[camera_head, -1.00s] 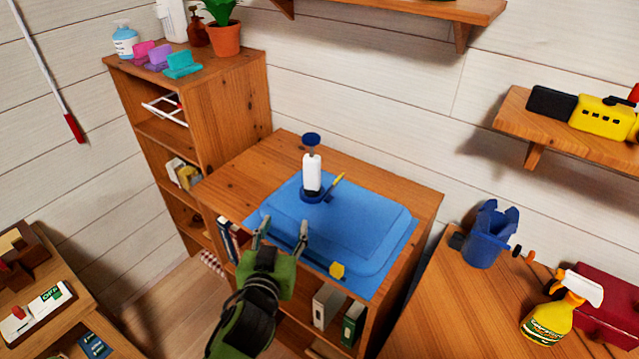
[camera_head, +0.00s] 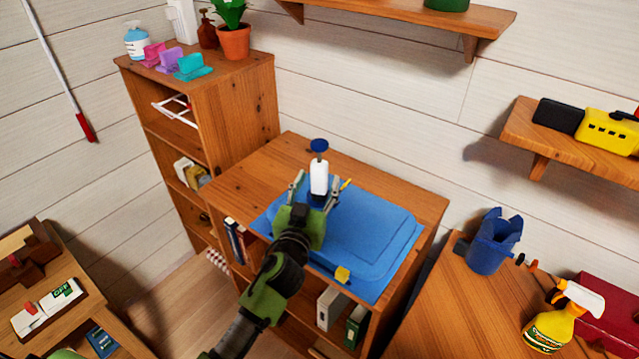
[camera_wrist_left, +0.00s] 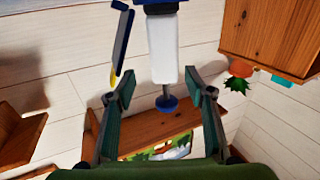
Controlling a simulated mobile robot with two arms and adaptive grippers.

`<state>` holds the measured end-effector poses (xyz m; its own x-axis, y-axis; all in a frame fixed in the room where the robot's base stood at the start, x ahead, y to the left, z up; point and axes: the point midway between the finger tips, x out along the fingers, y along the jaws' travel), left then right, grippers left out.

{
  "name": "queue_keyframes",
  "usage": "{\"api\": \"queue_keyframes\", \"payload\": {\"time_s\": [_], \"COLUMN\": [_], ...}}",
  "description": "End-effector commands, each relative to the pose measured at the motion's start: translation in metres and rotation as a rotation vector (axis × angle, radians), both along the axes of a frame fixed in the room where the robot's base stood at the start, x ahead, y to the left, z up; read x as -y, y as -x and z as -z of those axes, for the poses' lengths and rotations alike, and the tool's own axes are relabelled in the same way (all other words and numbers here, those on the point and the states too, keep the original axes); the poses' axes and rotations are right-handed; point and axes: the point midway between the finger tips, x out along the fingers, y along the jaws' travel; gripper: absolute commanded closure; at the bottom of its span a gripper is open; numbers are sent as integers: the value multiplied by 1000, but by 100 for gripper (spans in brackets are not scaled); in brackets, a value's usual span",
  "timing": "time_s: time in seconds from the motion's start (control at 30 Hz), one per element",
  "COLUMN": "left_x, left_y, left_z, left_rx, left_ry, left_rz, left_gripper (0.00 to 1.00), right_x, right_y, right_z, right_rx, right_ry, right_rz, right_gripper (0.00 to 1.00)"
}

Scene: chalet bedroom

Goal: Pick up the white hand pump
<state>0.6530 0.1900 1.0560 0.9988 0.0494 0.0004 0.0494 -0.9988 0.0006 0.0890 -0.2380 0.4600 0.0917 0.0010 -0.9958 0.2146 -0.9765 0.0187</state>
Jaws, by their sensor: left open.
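The white hand pump (camera_head: 319,177) stands upright on the blue lid on the low wooden cabinet, with a dark blue knob on top and a blue base. In the left wrist view the pump's white body (camera_wrist_left: 163,48) shows upside down, ahead of and between the finger lines. My left gripper (camera_head: 313,190) is open, with its fingers on either side of the pump's lower part in the head view. Its open fingers (camera_wrist_left: 157,92) also show in the left wrist view, with no contact visible. The pump's base is partly hidden by the gripper.
The blue lid (camera_head: 375,235) covers much of the cabinet top. A yellow-tipped stick (camera_head: 345,184) stands close beside the pump, and a small yellow block (camera_head: 342,274) lies at the lid's front edge. A taller bookcase (camera_head: 235,110) stands at the left.

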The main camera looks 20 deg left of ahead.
Motion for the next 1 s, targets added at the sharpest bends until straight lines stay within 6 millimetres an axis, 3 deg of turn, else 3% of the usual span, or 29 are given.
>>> {"api": "queue_keyframes", "payload": {"time_s": [0.4,0.77,0.93,1.0], "left_x": [-10,-10,-10,-10], "left_y": [-45,-51,-51,-51], "left_z": [1,3,3,3], "left_rx": [0,0,-1,-1], "left_ry": [-2,-1,-1,-1], "left_rz": [-1,-1,-1,-1], "left_gripper": [51,51,96,100], "right_x": [-1,-5,-5,-5], "right_y": [0,0,0,0], "right_z": [-16,-16,-16,-16], "right_rx": [0,0,0,0], "right_ry": [-1,-5,-5,-5], "right_rz": [2,4,4,4], "right_gripper": [60,60,60,60]}}
